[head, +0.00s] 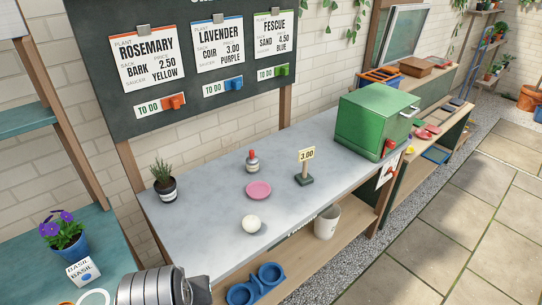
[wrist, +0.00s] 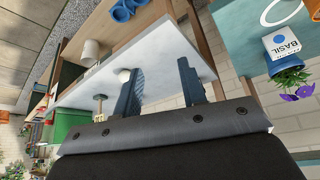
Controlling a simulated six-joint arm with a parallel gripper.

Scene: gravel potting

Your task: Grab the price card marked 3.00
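The price card marked 3.00 (head: 307,155) is a small cream card on a short post with a dark green base (head: 304,180). It stands upright on the grey-white bench top (head: 215,185), right of the pink saucer (head: 258,191). In the wrist view the card (wrist: 99,118) shows small and upside down beyond the left finger. My gripper (wrist: 160,66) is open, with two blue fingers apart and nothing between them. It is well away from the card. In the head view only part of my arm shows at the bottom left; the fingers are out of view.
A white ball (head: 251,224), a red-topped bottle (head: 252,162) and a potted herb (head: 163,182) stand on the bench. A green box (head: 372,120) stands right of the card. A chalkboard (head: 105,70) with plant cards hangs behind. The bench around the card is clear.

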